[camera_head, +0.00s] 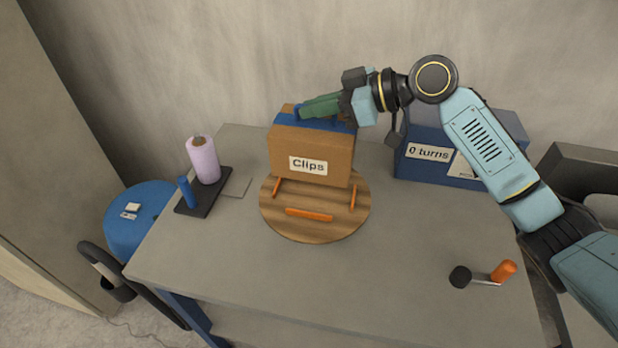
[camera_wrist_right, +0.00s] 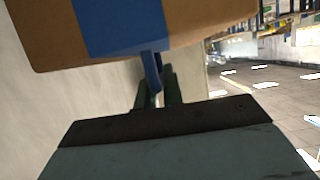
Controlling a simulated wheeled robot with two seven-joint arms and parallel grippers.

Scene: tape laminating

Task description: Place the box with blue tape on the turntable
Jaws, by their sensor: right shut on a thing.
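The brown cardboard box (camera_head: 312,155) labelled "Clips" has blue tape (camera_head: 290,121) across its top. It is upright at the back half of the round wooden turntable (camera_head: 315,228); I cannot tell whether its base touches the wood. My right gripper (camera_head: 318,107) is shut on a blue handle at the top of the box. In the right wrist view the box (camera_wrist_right: 200,18) and its blue tape (camera_wrist_right: 122,25) fill the top, with the blue handle (camera_wrist_right: 152,72) between the dark fingers. My left gripper is not in view.
Orange stops (camera_head: 309,213) stand on the turntable. A lilac roll (camera_head: 203,160) and a blue post sit on a dark base (camera_head: 211,197) at left. A blue bin (camera_head: 440,155) marked "0 turns" is at back right. An orange-handled crank (camera_head: 503,271) lies at front right.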

